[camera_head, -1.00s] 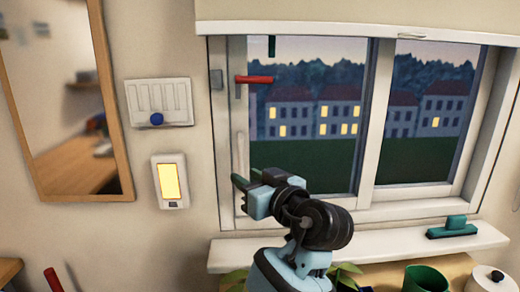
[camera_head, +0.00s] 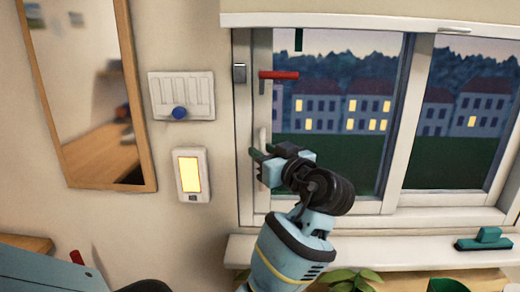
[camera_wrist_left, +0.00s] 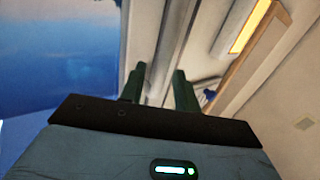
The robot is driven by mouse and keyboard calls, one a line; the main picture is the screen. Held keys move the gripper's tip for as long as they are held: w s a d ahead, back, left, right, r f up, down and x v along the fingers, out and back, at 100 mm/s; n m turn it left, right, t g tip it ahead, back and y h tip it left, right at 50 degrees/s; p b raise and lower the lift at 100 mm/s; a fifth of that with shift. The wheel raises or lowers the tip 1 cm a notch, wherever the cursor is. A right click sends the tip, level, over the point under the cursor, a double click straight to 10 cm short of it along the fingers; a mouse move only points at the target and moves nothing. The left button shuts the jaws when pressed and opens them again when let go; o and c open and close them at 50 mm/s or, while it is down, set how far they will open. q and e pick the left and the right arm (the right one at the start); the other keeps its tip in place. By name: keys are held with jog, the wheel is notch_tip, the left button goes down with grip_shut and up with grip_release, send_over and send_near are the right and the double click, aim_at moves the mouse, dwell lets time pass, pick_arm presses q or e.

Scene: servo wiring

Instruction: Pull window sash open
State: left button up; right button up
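The left window sash (camera_head: 340,158) is a white-framed pane in the head view and looks closed in its frame. A red lever (camera_head: 279,75) sticks out level near its upper left. A pale upright handle bar (camera_head: 263,136) stands on its left stile. My left gripper (camera_head: 261,156) is at the lower part of this bar and hides some of it. In the left wrist view its two green fingers (camera_wrist_left: 158,88) are apart, with a pale strip between them. I cannot tell whether they touch the bar. My right gripper is not in view.
A blind (camera_head: 370,10) hangs above the window. The sill (camera_head: 400,248) holds a green object (camera_head: 484,240) at the right. A switch panel (camera_head: 182,95) with a blue knob, a lit yellow panel (camera_head: 190,174) and a framed mirror (camera_head: 85,95) are on the wall left.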

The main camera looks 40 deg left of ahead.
pick_arm(q)
jog(key=shift+w+a, duration=0.25)
jog(key=shift+a, duration=0.45)
grip_shut()
